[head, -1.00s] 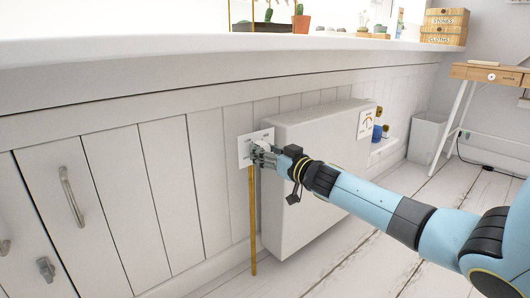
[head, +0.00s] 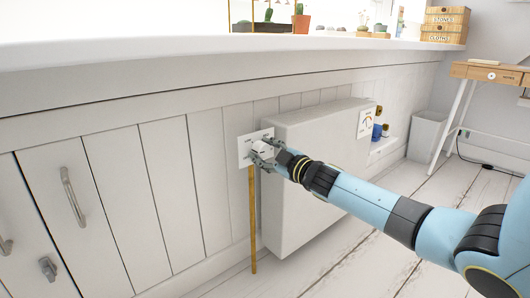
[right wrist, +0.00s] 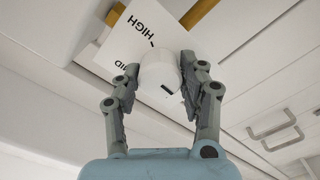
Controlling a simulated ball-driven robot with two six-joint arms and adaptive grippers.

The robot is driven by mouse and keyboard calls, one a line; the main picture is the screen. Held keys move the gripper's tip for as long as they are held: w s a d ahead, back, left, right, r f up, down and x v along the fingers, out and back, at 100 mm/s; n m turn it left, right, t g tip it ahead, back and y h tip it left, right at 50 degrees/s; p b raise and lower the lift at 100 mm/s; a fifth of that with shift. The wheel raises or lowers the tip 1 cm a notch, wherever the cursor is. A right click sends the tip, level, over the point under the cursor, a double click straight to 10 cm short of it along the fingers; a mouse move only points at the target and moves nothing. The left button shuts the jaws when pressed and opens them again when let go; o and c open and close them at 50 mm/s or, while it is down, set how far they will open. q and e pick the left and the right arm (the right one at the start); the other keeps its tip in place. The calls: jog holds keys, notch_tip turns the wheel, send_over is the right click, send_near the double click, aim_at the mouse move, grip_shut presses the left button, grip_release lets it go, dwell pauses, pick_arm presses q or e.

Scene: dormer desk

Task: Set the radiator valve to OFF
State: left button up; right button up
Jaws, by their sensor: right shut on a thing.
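The radiator valve has a white plate (head: 244,151) on the panelled wall at the radiator's left end. Its white round knob (head: 264,148) stands out from the plate. My right gripper (head: 262,158) is shut on the knob, with a finger on either side. In the right wrist view, the knob (right wrist: 159,74) has a short black mark on its face, towards the lower right. The plate (right wrist: 118,45) there shows the words HIGH and MID; the knob and fingers hide other parts of it, and I cannot read OFF. My left gripper is not in view.
The white radiator (head: 310,165) stands just right of the valve. A copper-coloured pipe (head: 252,220) runs down below the plate. A windowsill (head: 200,62) with plants juts out above. Cupboard doors with handles (head: 72,195) are at the left. The floor in front is clear.

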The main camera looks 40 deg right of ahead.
jog(key=shift+f+n, duration=0.1)
jog(key=shift+n, duration=1.7)
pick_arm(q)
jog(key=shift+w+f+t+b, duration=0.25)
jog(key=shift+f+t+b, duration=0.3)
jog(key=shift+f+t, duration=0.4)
pick_arm(e)
jog(key=shift+n, duration=1.5)
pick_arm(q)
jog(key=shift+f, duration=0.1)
pick_arm(e)
jog(key=o, duration=1.2)
jog(key=shift+s+d, duration=0.2)
jog(key=shift+s, duration=2.8)
jog(key=shift+s+d, duration=0.2)
jog(key=shift+s, duration=2.8)
